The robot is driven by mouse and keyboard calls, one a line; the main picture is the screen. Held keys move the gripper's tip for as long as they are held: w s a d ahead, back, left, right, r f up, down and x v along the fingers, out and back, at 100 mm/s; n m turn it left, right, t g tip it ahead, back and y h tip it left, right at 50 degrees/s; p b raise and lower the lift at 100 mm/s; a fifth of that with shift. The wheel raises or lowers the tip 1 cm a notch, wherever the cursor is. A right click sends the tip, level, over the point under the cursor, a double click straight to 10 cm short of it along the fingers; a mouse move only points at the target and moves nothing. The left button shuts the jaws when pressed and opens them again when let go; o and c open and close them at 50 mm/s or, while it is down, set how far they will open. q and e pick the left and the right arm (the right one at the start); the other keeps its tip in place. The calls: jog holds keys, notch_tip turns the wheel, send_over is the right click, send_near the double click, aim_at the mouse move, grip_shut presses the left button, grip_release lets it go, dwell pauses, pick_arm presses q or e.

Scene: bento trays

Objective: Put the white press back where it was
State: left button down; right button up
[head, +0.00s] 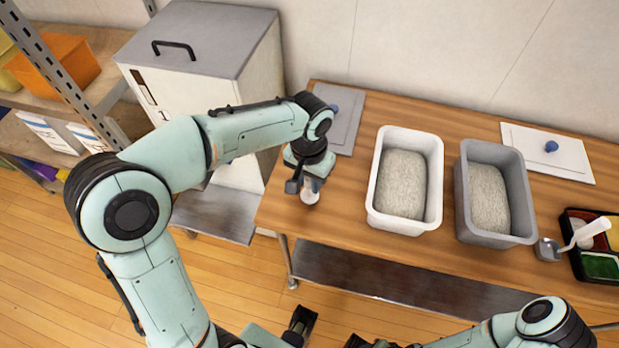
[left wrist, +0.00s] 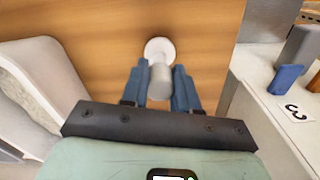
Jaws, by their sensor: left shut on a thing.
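The white press (head: 310,193) is upright between the fingers of my left gripper (head: 308,176), near the left end of the wooden table (head: 345,200). In the left wrist view the blue fingers (left wrist: 160,88) are shut on its pale handle, and the round white disc of the press (left wrist: 159,50) shows beyond them, over the wood. I cannot tell whether the disc touches the table. My right arm shows at the bottom right of the head view; its gripper is at the bottom edge, too cut off to read.
A white tub (head: 378,193) and a grey tub (head: 463,200) of rice stand to the right. A grey lid (head: 348,135) lies behind the gripper, a white lid (head: 570,168) at back right. A scoop (head: 548,250) and bento tray (head: 575,265) are far right. A white cabinet (head: 222,92) stands left.

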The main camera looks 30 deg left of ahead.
pick_arm(q)
jog(key=shift+f, duration=0.1)
jog(key=c, duration=0.8)
grip_release()
jog(key=shift+c, duration=0.2)
jog(key=shift+r, duration=0.2)
notch_tip(320, 180, up, 12)
jog(key=p, duration=0.2)
jog(key=shift+s+f, duration=0.1)
